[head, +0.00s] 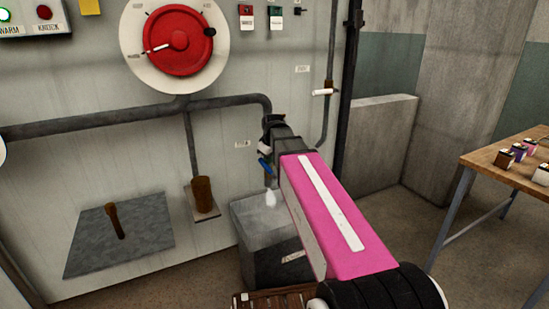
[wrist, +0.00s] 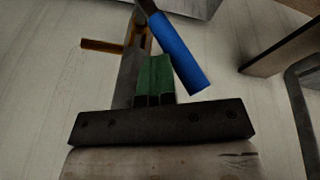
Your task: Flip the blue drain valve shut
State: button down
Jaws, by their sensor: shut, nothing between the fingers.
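The blue drain valve handle (head: 265,167) shows in the head view on the pipework just left of my arm, slanting down to the right. In the wrist view the blue handle (wrist: 178,48) is large and close, slanting down to the right, just right of my fingers. My gripper (wrist: 155,78) has its green fingers together with nothing between them. I cannot tell whether they touch the handle. In the head view my gripper's dark end (head: 275,125) is near the pipe's bend, and its fingertips cannot be made out. The pipe behind is partly hidden.
A grey box (head: 262,225) stands below the valve, with a pale wisp above it. A large red dial (head: 178,40) is on the wall at upper left. A wooden table (head: 510,165) with small containers stands at right. An orange-brown bar (wrist: 100,46) lies left of my fingers.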

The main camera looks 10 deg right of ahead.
aim_at(260, 161)
jog(key=a+h, duration=0.1)
jog(key=a+f+h, duration=0.1)
jog(key=s+a+t+h, duration=0.1)
jog(key=shift+s+a+f+n, duration=0.1)
jog(key=shift+a+f+n, duration=0.05)
jog(key=shift+f+n, duration=0.15)
jog(key=s+a+f+t+h, duration=0.1)
jog(key=a+f+t+h, duration=0.1)
jog(key=f+h, duration=0.3)
jog(key=shift+a+f+n+h, duration=0.25)
jog(key=shift+a+n+h, duration=0.15)
jog(key=shift+a+h, duration=0.3)
jog(key=shift+a+f, duration=0.15)
jog(key=w+d+r+v, duration=0.1)
jog(key=r+v, duration=0.1)
jog(key=v, duration=1)
jog(key=shift+r, duration=0.2)
